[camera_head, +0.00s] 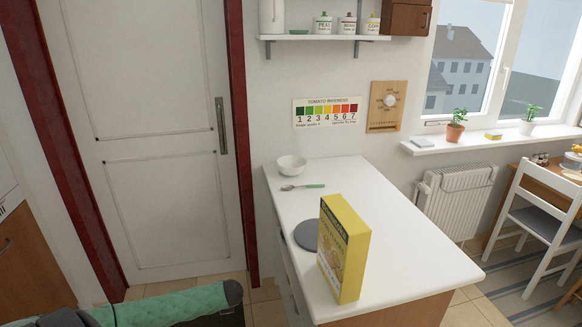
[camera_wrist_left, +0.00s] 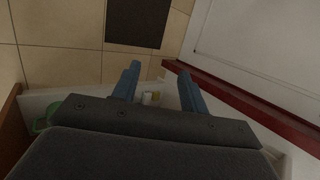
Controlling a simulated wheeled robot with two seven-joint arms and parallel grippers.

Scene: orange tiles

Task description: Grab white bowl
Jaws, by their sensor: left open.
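The white bowl (camera_head: 291,165) stands upright at the far left corner of the white counter (camera_head: 390,216) in the head view. It looks empty. My left gripper (camera_wrist_left: 158,82) shows in the left wrist view with its two blue fingers apart and nothing between them. It points at the tiled floor near a white door, away from the bowl. In the head view only my green left arm shows at the bottom left; its fingers are not visible there. My right gripper is not in view.
A spoon with a green handle (camera_head: 303,186) lies just in front of the bowl. A grey disc (camera_head: 307,234) and a tall yellow box (camera_head: 343,250) stand nearer on the counter. A shelf (camera_head: 325,37) hangs above. The counter's right part is clear.

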